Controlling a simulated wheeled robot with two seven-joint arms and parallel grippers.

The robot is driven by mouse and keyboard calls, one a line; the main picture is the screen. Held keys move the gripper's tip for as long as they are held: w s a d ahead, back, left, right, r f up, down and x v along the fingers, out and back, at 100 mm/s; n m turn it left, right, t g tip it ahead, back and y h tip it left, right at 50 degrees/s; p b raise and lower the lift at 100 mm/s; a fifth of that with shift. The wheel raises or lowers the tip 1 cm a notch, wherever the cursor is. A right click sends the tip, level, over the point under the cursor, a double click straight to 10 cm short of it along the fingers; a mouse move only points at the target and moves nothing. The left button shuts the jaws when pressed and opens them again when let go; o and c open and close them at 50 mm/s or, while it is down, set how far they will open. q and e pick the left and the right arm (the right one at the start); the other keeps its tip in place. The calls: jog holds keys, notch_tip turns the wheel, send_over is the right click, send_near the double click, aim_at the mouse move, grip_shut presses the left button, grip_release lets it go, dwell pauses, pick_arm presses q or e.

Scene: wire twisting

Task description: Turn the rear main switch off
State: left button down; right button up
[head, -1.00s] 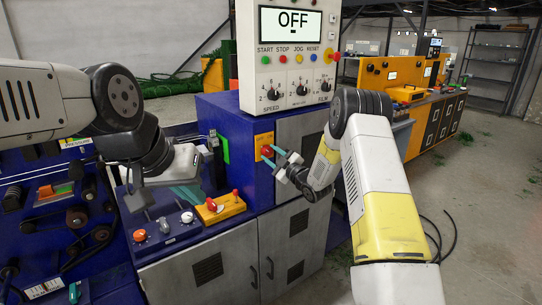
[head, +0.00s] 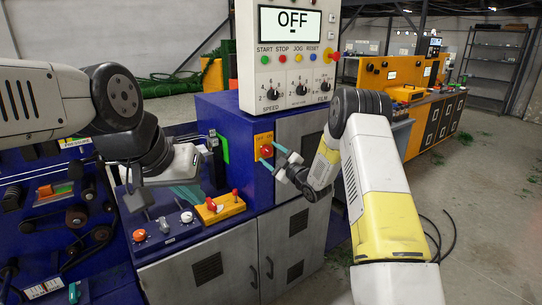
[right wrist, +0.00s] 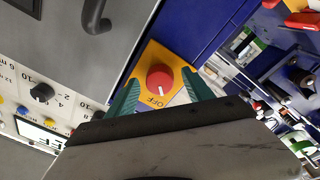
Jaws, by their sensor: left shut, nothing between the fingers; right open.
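The rear main switch is a red knob (head: 265,149) on a yellow-orange plate, on the blue cabinet side below the control panel. In the right wrist view the red knob (right wrist: 160,77) sits centrally on its plate, with an "OFF" label beside it. My right gripper (head: 270,155) is open in front of the switch, its teal fingers on either side of the knob in the wrist view. I cannot tell whether they touch it. My left gripper (head: 186,193) is shut and empty over the lower console at the left.
The control panel's display (head: 291,20) reads "OFF". Grey cabinet doors (head: 295,245) with handles lie below. Open floor is at the right.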

jog(key=v, duration=0.7)
jog(key=shift+s+d, duration=0.25)
